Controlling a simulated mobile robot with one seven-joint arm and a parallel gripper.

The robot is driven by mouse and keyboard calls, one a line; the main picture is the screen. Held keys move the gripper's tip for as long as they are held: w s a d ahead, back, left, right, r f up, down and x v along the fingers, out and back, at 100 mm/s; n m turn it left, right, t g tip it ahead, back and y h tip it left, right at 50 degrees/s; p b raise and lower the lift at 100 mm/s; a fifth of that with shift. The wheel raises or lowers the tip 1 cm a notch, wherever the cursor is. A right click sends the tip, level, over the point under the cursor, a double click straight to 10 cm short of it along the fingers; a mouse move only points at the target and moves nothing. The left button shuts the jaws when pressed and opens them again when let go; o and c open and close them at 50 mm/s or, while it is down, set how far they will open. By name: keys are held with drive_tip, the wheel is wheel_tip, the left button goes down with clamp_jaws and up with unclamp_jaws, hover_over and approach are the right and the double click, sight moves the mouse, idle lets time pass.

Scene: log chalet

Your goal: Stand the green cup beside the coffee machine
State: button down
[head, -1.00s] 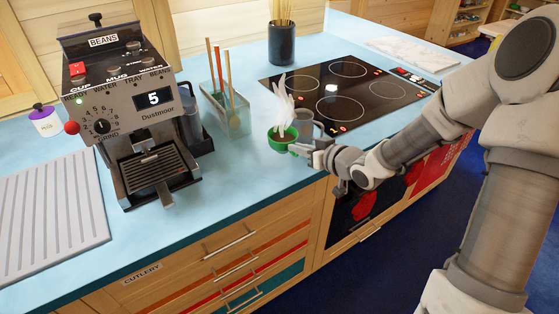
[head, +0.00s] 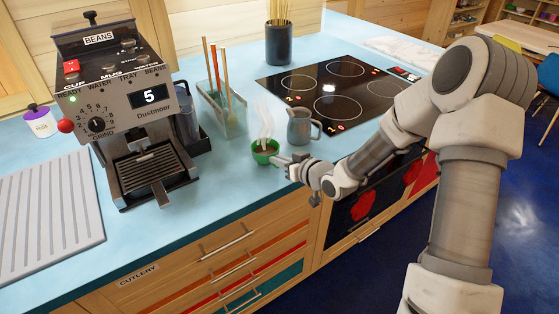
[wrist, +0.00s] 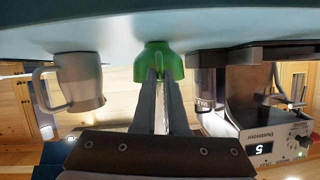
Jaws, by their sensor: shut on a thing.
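The green cup (head: 265,153) is at the counter's middle in the head view, between the coffee machine and the hob, with pale steam above it. My gripper (head: 280,161) is at the cup's right side, shut on it. In the wrist view, which is upside down, the green cup (wrist: 158,55) is at the ends of my gripper's two fingers (wrist: 160,78). The cup looks upright; I cannot tell whether its base touches the counter. The coffee machine (head: 128,115) stands to the left, with a gap of bare counter between it and the cup.
A grey metal jug (head: 299,128) stands close behind and right of the cup. A clear holder with sticks (head: 228,118) stands behind, near the machine's right side. The hob (head: 335,88) lies at the back right. Bare blue counter (head: 222,175) is free in front of the holder.

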drive_tip(key=shift+f, duration=0.2)
drive_tip(key=c, duration=1)
unclamp_jaws()
drive_tip(key=shift+r, duration=0.1)
drive_tip(key=shift+o, duration=0.2)
drive_tip(key=shift+r, duration=0.1)
drive_tip(key=shift+r, duration=0.15)
drive_tip(key=p+v, duration=0.1)
drive_tip(key=v, duration=1.1)
